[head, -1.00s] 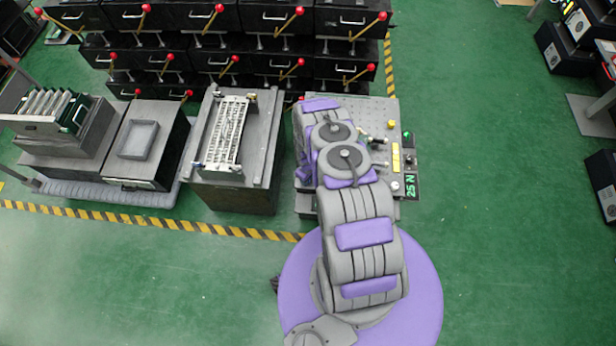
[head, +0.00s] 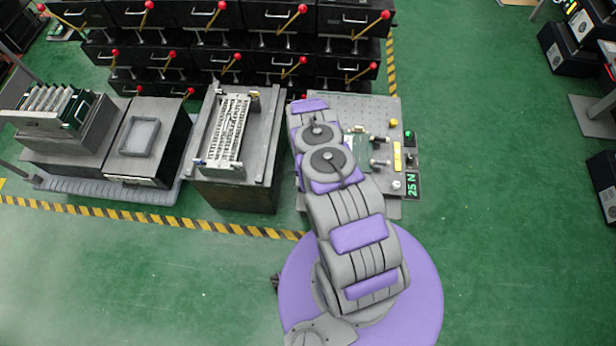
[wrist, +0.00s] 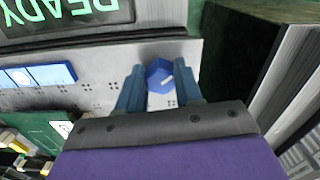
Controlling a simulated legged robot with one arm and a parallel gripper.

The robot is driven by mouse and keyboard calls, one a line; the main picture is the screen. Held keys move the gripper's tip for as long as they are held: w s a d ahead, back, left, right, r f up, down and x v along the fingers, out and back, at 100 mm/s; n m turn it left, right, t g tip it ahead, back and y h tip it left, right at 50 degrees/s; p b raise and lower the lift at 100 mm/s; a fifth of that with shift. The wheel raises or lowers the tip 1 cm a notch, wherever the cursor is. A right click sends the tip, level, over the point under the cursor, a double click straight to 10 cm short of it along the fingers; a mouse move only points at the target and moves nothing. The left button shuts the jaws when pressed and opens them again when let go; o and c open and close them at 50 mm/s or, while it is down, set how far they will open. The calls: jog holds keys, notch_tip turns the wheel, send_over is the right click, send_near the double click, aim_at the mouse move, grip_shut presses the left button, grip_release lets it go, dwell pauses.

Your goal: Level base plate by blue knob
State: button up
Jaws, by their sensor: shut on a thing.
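In the wrist view the blue knob (wrist: 159,76) sits on the grey panel face of the fixture, between the two fingers of my gripper (wrist: 160,88). The fingers are shut on the knob, one on each side. In the head view the grey perforated base plate (head: 375,104) lies right of the workbench units, partly covered by my arm. It carries a green board (head: 357,152) and small posts. The knob and my gripper are hidden behind my arm in the head view.
A label strip with blue squares (wrist: 38,76) and a READY display (wrist: 60,18) are on the panel. A dark cabinet (head: 240,190) with a white rack stands left of my arm. Red-tipped levers line the back.

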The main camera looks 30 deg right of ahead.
jog(key=shift+w+m, duration=0.25)
jog(key=shift+m, duration=0.35)
jog(key=shift+r, duration=0.1)
jog(key=o, duration=1)
jog(key=shift+s, duration=0.1)
jog(key=shift+o, duration=0.2)
notch_tip(320, 180, up, 17)
jog(key=p, duration=0.6)
